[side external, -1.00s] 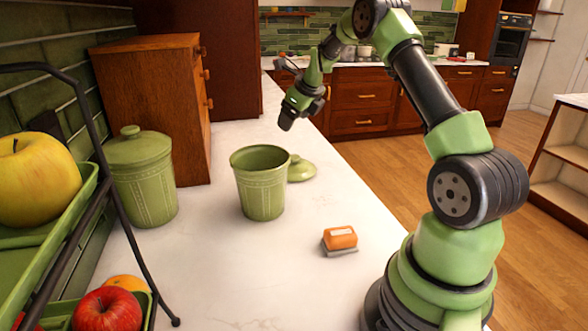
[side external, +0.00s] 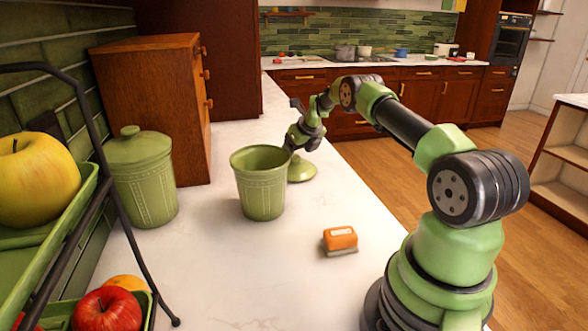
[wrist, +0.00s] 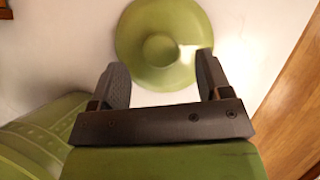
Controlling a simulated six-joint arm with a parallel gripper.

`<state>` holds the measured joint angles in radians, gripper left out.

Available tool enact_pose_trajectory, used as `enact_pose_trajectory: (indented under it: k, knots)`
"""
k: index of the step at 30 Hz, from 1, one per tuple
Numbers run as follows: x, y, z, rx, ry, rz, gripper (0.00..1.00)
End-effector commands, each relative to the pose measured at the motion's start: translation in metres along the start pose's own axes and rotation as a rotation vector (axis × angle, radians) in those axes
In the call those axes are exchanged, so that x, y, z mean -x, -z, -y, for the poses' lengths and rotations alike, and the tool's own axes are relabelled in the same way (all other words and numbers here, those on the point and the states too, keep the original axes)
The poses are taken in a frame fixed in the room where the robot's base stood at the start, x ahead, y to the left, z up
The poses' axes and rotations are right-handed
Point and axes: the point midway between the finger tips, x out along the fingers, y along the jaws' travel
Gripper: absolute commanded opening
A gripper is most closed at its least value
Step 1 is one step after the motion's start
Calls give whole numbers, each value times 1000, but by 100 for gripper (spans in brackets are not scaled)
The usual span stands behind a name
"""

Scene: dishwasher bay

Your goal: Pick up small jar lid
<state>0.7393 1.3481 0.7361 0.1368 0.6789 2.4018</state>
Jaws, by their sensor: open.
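The small jar lid (side external: 301,171) is green and round with a central knob, lying on the white counter just behind and right of the open green jar (side external: 261,190). In the wrist view the lid (wrist: 163,45) lies beyond the fingertips, with its knob between the lines of the two fingers. My gripper (wrist: 160,75) is open and empty. In the side view my gripper (side external: 289,148) is low beside the lid and near the jar's rim, and its fingertips are partly hidden.
A lidded green jar (side external: 144,185) stands at left before a wooden cabinet (side external: 155,110). An orange-and-grey block (side external: 340,240) lies at the front right. A fruit rack (side external: 85,180) stands at near left. The counter's middle front is clear.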

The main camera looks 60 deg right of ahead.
Motion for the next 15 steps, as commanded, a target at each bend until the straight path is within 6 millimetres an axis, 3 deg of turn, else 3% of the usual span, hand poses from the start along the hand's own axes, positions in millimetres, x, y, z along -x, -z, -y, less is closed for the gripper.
enact_pose_trajectory:
  k: [6, 15]
  knots:
    - [-17, 0, 0, 2, -2, 1, 71]
    - [-25, 1, 0, 2, 0, 0, 71]
